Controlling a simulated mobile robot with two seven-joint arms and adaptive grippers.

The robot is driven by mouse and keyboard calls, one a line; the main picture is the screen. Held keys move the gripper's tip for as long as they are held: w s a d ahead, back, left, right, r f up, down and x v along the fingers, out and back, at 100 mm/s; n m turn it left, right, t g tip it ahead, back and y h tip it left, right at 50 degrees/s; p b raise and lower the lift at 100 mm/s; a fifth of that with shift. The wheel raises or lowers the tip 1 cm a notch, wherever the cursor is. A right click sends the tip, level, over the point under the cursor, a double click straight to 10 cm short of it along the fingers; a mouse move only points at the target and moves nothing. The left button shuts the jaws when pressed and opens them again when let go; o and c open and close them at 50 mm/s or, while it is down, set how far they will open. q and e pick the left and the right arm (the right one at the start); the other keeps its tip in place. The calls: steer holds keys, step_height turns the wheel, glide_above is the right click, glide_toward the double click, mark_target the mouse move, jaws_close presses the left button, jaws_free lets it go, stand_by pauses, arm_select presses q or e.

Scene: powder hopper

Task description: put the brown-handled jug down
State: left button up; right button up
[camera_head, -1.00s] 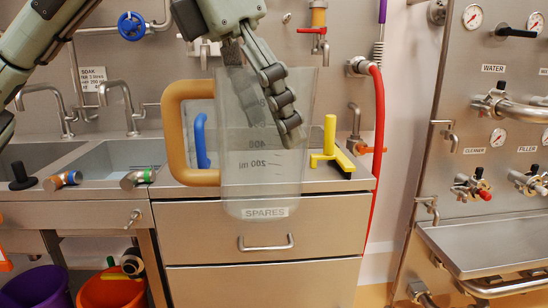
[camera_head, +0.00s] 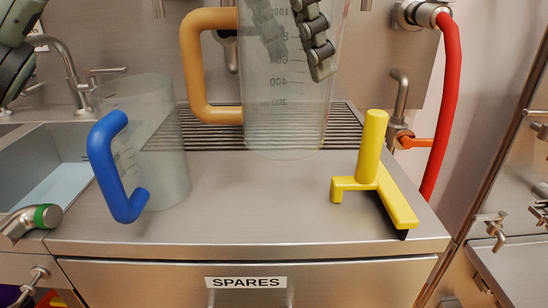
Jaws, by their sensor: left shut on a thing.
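The brown-handled jug (camera_head: 285,115) is a clear measuring jug with a tan-brown handle (camera_head: 190,65). It is upright at the top middle of the head view, its top cut off by the frame. My left gripper (camera_head: 315,45) is shut on the jug's wall, with one dark jointed finger in front and another seen through the clear plastic. The jug's base overlaps the ribbed drain grate (camera_head: 210,130) at the back of the counter (camera_head: 250,210). I cannot tell whether it touches the grate. My right gripper is not in view.
A clear jug with a blue handle (camera_head: 122,185) stands on the counter at left. A sink (camera_head: 50,180) is at far left, a red hose (camera_head: 447,110) at right. The counter's front middle is clear.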

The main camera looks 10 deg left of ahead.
mark_target(291, 130)
arm_select(q)
steer(key=f, duration=0.4)
steer(key=shift+s+f, duration=0.25)
steer(key=shift+f, duration=0.1)
steer(key=shift+w+f, duration=0.1)
steer(key=shift+f, duration=2.3)
steer(key=o, duration=1.3)
steer(key=shift+c, duration=0.2)
